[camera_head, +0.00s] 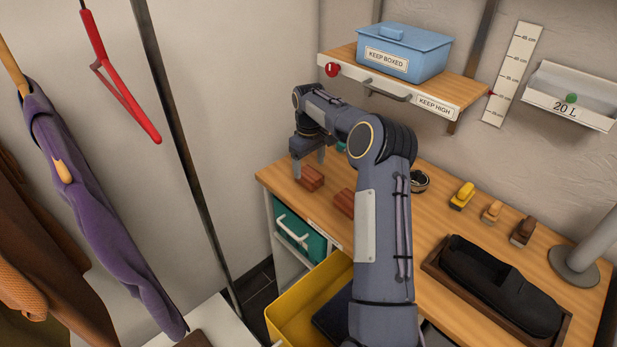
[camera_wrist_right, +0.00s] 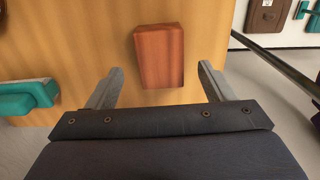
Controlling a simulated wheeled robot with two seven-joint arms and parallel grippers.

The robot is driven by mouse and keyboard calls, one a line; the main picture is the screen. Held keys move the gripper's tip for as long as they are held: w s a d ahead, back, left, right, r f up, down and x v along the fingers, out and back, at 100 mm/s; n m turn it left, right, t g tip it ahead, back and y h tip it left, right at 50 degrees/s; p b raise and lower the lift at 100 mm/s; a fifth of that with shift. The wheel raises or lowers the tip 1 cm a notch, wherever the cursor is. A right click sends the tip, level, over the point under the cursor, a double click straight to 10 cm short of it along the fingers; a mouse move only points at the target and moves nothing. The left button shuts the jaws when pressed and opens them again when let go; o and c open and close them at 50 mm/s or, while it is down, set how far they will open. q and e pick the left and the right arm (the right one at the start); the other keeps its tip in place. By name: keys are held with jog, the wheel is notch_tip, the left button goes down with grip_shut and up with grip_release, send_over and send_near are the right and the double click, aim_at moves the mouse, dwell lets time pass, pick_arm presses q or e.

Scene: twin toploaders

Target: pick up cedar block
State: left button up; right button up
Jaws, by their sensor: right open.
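A reddish-brown cedar block (camera_head: 311,179) lies on the wooden tabletop near its left end. A second block of similar colour (camera_head: 345,202) lies to its right, partly hidden by my right arm. My right gripper (camera_head: 309,164) points down over the first block, with its fingers open and empty. In the right wrist view, one block (camera_wrist_right: 159,57) shows in line with the gap between the two fingertips (camera_wrist_right: 160,70), apart from both fingers. My left gripper is not in view.
A teal item (camera_wrist_right: 28,97) lies on the tabletop beside the block. A shelf (camera_head: 460,91) with a blue box (camera_head: 405,53) hangs above the table. A yellow drawer (camera_head: 297,310) stands open below. Several small sanders or toys and a black shoe-like item (camera_head: 500,285) occupy the right side.

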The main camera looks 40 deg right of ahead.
aim_at(309, 173)
notch_tip(309, 173, down, 4)
jog(key=shift+s+f+p, duration=0.15)
jog(key=shift+f+p, duration=0.05)
jog(key=shift+p, duration=0.15)
jog(key=shift+c, duration=0.2)
jog(key=c, duration=1)
jog(key=shift+r, duration=0.1)
